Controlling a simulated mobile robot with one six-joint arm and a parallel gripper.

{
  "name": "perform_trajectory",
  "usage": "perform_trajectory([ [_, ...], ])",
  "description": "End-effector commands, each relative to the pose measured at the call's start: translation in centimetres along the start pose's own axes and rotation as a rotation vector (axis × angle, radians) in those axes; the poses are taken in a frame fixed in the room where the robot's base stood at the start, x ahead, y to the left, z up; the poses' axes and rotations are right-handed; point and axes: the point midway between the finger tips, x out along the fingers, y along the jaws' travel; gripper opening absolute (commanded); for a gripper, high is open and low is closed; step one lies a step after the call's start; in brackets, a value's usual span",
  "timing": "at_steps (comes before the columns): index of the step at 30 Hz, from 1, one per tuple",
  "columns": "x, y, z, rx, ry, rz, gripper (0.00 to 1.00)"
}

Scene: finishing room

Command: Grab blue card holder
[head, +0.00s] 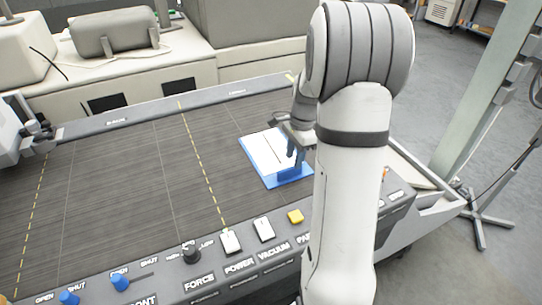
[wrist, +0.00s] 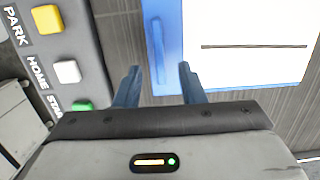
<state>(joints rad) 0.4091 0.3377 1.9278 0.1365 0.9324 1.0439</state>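The blue card holder (head: 272,184) lies flat on the dark ribbed bed, with a white card (head: 262,150) bearing a black line on top. In the wrist view the holder (wrist: 174,35) fills the upper right, with a raised blue bar along its left part. My gripper (head: 292,152) is over the holder's near right part in the head view. In the wrist view its two blue fingers (wrist: 160,75) are spread, one on each side of the lower end of the raised bar. Nothing is held. I cannot tell the height of the fingertips above the holder.
A control panel with a yellow PARK button (head: 295,216), white buttons, a black knob (head: 191,254) and blue levers (head: 120,283) runs along the bed's near edge. The bed (head: 120,190) left of the holder is clear. A grey-green post (head: 485,85) stands at right.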

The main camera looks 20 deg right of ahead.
Motion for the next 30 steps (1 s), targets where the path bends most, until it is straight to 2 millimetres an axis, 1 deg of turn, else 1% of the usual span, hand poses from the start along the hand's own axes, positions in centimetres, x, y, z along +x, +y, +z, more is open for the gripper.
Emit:
perform_trajectory([
  [7,3.3,0.2,0.8,-0.003,-0.002,0.005,0.36],
  [9,4.4,0.1,0.7,-0.002,-0.001,0.004,0.36],
  [12,5.2,0.1,0.7,-0.003,0.0,0.002,0.36],
  [29,5.7,0.1,0.6,-0.002,0.0,0.001,0.36],
  [30,5.6,0.1,0.6,-0.002,0.0,0.001,0.33],
])
